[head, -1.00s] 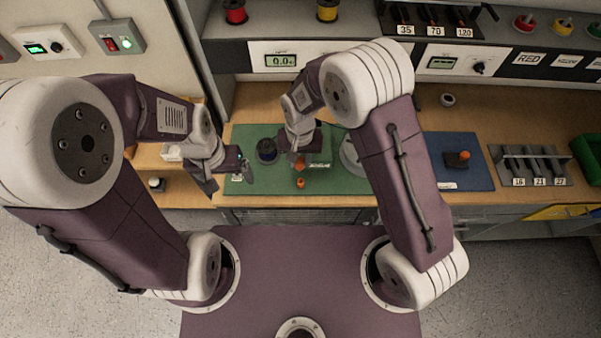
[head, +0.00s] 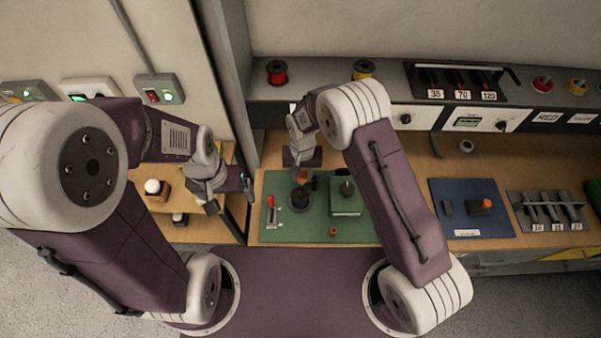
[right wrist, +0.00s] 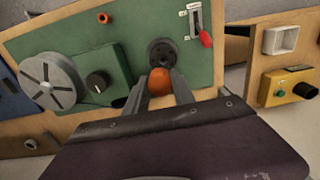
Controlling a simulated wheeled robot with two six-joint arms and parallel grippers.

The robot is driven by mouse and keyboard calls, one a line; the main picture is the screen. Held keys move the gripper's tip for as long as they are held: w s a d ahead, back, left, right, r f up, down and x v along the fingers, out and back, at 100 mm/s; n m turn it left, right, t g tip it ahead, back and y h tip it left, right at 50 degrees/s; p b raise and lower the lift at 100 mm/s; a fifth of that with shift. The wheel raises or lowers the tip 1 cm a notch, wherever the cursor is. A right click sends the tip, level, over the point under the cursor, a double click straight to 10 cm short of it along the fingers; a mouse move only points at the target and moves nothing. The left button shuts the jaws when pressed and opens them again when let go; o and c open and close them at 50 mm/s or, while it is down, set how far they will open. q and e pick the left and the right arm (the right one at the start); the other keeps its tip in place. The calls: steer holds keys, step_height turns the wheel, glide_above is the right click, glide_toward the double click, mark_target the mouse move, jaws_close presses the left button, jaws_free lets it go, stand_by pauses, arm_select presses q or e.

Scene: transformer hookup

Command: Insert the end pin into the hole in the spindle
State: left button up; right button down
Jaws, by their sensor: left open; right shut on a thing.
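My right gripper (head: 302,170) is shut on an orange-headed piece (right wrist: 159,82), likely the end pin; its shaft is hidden. In the head view the orange part (head: 302,177) shows at the fingertips, just behind a dark round spool-like part (head: 300,199) on the green mat (head: 285,236), likely the spindle. I cannot tell the height gap or see the hole clearly. My left gripper (head: 230,192) is open and empty, left of the mat.
A red-handled lever (head: 270,203) stands left of the dark part. A box with a black knob (head: 346,205) stands to its right, beside a grey disc (right wrist: 50,82). A small orange ring (head: 333,231) lies near the front edge. A blue mat (head: 465,222) lies further right.

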steer(key=shift+w+a+f, duration=0.3)
steer(key=shift+w+a, duration=0.15)
steer(key=shift+a, duration=0.2)
steer(key=shift+f+b, duration=0.25)
steer(key=shift+b, duration=0.05)
steer(key=shift+s+f+b, duration=0.1)
steer(key=shift+f+b, duration=0.2)
steer(key=f+b, duration=0.3)
steer(key=shift+s+d+f, duration=0.15)
steer(key=shift+d+f, duration=0.2)
arm_select(q)
steer(key=f, duration=0.5)
steer(key=shift+w+a, duration=0.2)
steer(key=shift+a, duration=0.15)
arm_select(e)
steer(key=shift+f, duration=0.35)
arm_select(q)
steer(key=shift+w+a, duration=0.1)
arm_select(e)
steer(key=shift+a, duration=0.2)
arm_select(q)
steer(key=shift+b, duration=0.3)
arm_select(e)
steer(key=shift+d, duration=0.1)
arm_select(q)
steer(key=shift+f+b, duration=1.7)
steer(key=shift+f, duration=0.1)
arm_select(e)
steer(key=shift+f, duration=2.25)
